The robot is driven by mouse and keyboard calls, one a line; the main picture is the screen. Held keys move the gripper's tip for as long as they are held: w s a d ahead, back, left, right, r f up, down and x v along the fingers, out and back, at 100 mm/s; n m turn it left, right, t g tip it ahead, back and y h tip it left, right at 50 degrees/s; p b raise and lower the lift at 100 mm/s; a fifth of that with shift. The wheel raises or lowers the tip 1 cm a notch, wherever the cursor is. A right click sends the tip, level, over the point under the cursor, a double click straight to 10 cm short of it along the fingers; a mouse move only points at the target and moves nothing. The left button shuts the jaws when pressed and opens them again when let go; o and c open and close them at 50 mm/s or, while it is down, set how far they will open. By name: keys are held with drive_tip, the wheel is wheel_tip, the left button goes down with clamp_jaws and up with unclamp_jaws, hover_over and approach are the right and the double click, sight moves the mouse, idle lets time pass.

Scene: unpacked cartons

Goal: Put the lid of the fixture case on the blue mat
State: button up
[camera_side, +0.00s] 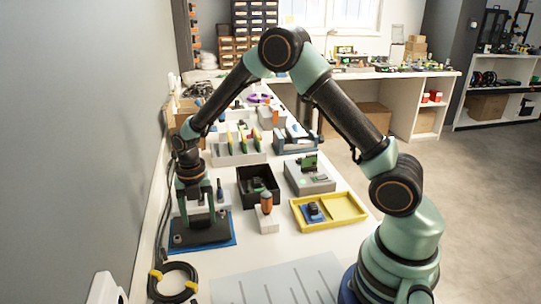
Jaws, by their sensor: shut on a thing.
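The dark flat lid (203,232) is at the left of the bench, over the blue mat (233,241), whose edges show around it. My gripper (197,207) points down and is shut on the lid from above; its fingertips are hard to make out. I cannot tell whether the lid touches the mat or is just above it. The black open case (274,183), which looks like the fixture case, stands to the right with small parts inside.
A white block with an orange-topped piece (266,203) stands near the mat. A yellow tray (345,208), a grey box (309,179) and a grey ribbed mat (280,284) lie to the right and in front. A coiled black cable (174,283) lies at front left.

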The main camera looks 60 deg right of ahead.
sight(199, 220)
drive_tip(key=shift+f, duration=0.1)
drive_tip(key=o, duration=1.5)
drive_tip(key=shift+c, duration=0.2)
drive_tip(key=s+d+r+m+t, duration=0.1)
drive_tip(key=s+r+m, duration=0.3)
drive_tip(key=r, duration=0.6)
drive_tip(key=s+d+r+m+t, duration=0.1)
drive_tip(key=s+r+m, duration=0.1)
drive_tip(key=r+m, duration=0.65)
drive_tip(key=s+d+r+m+t, duration=0.1)
drive_tip(key=s+r+m+t, duration=0.2)
drive_tip(key=s+m, duration=0.8)
drive_tip(key=shift+r+m+t, duration=0.3)
drive_tip(key=shift+r+m, duration=0.15)
drive_tip(key=shift+m, duration=1.3)
drive_tip(key=shift+d, duration=0.1)
